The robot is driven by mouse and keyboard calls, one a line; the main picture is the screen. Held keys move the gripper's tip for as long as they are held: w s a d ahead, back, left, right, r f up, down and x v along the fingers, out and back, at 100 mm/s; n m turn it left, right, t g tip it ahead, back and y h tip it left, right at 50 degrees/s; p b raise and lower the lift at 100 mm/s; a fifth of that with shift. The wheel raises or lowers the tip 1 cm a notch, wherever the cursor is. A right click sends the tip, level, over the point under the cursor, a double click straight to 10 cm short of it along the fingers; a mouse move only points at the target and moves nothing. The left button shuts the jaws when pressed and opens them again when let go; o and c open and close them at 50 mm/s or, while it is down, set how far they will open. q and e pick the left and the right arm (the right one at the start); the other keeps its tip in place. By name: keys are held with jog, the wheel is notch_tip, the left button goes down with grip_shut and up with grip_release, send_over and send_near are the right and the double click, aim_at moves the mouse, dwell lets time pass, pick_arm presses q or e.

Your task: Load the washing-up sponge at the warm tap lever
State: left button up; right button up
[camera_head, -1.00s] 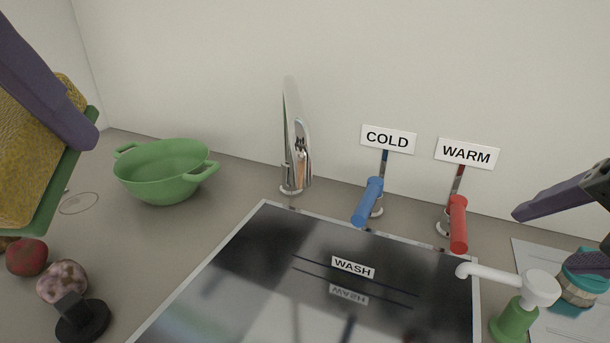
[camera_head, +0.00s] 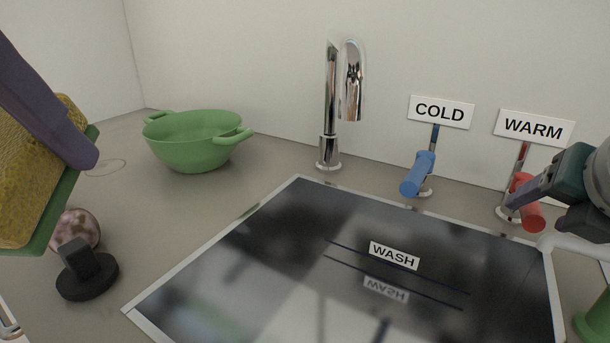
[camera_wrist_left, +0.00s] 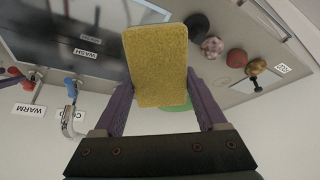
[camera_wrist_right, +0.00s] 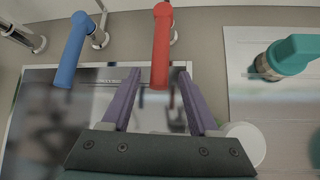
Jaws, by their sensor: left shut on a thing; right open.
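The yellow and green washing-up sponge (camera_head: 40,165) is at the left edge of the head view, held up in my left gripper (camera_wrist_left: 160,85), which is shut on it. In the left wrist view the sponge (camera_wrist_left: 157,62) fills the space between the purple fingers. The red warm tap lever (camera_head: 529,203) is at the right under the WARM sign (camera_head: 534,127). My right gripper (camera_head: 518,197) is at this lever. In the right wrist view the open fingers stand on either side of the lower end of the red lever (camera_wrist_right: 161,50); whether they touch it I cannot tell.
The blue cold lever (camera_head: 417,175) is left of the warm one. A chrome spout (camera_head: 329,120) rises behind the sink (camera_head: 300,240) marked WASH. A green pot (camera_head: 192,145) and a dark stand (camera_head: 85,275) are at the left. A green and white dispenser (camera_head: 590,325) is close at the right.

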pick_arm(q)
jog(key=shift+f, duration=0.25)
pick_arm(e)
jog(key=shift+x, duration=1)
jog(key=shift+c, duration=0.3)
grip_shut()
